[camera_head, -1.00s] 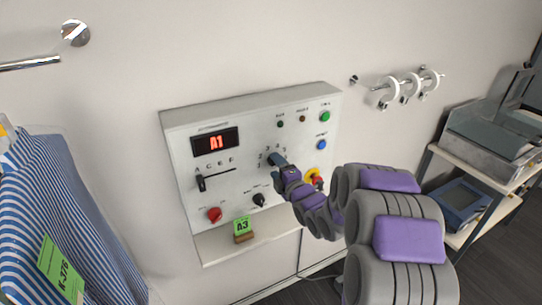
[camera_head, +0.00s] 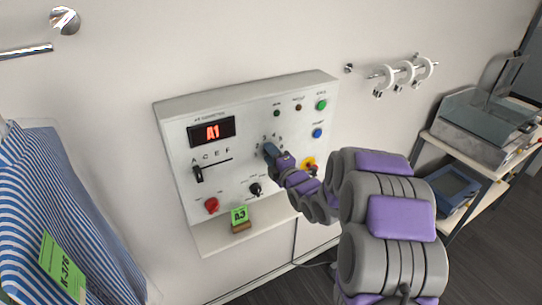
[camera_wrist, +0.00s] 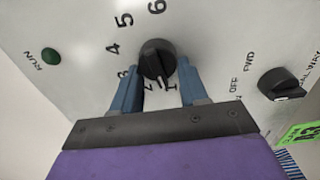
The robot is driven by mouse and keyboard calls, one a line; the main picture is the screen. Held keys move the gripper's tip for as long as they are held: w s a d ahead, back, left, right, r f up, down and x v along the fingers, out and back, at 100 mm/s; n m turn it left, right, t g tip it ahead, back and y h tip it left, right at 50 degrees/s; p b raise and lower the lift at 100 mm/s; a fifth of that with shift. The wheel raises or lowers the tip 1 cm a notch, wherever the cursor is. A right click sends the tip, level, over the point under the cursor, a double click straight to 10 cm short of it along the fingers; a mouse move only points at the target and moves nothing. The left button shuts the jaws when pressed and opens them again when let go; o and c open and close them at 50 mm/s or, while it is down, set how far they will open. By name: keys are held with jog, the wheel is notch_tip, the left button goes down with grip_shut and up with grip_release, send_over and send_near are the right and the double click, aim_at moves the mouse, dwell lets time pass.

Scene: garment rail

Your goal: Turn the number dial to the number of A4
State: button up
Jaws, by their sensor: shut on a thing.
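The number dial (camera_wrist: 157,60) is a black round knob on the white control panel (camera_head: 172,135). In the wrist view the numbers 1 to 6 curve around it, and its pointer is at the low end of the scale, near 1 and 2. My gripper (camera_wrist: 157,75) has one blue finger on each side of the dial and is shut on it. In the head view my gripper (camera_head: 270,153) covers most of the dial. The red display (camera_head: 211,132) reads A1. A green card (camera_head: 239,215) below the panel reads A3.
The panel also has a letter slider (camera_head: 198,174), a red knob (camera_head: 211,205), a black OFF/FWD switch (camera_head: 256,189), and green and blue buttons. A striped garment (camera_head: 35,200) hangs at left. A shelf cart (camera_head: 470,150) stands at right.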

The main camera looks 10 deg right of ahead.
jog(key=shift+d+f, duration=0.1)
jog(key=shift+d, duration=0.55)
jog(key=shift+c, duration=0.6)
jog(key=shift+m, duration=0.4)
jog(key=m+p, duration=0.8)
jog(key=m, duration=1.5)
jog(key=shift+p, duration=0.35)
